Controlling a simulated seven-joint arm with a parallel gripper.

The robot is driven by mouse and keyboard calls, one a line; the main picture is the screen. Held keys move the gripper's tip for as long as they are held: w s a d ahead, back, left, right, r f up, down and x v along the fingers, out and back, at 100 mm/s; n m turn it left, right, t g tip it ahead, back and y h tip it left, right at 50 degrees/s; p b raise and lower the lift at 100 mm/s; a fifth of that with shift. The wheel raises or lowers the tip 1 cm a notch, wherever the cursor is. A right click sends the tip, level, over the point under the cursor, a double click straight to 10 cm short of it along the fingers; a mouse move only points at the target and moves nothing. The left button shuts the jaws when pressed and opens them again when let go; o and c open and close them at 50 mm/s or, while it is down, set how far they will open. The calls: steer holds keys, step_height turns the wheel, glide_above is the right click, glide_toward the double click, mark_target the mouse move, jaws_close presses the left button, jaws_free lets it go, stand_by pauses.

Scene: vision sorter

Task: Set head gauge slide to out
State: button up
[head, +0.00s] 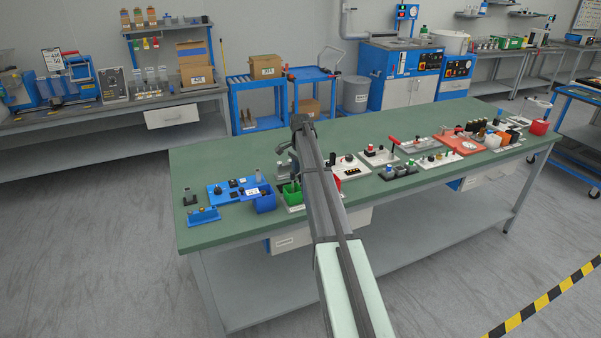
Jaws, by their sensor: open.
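I cannot pick out the head gauge slide for certain at this size. A red-orange plate (440,145) with a pale round part stands toward the right of the green bench, and a blue plate (226,187) with small dark parts lies at the left. Neither shows a readable label or slide position. My arm reaches up from the bottom middle over the bench. Its dark far end, with my gripper (302,123), is seen near the bench's back edge. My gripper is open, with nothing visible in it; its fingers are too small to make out.
My arm hides part of the middle. Blue carts (258,103) and a side bench (100,118) stand behind.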

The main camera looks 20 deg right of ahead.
steer(key=shift+f, duration=0.1)
jaws_close()
stand_by(0.5)
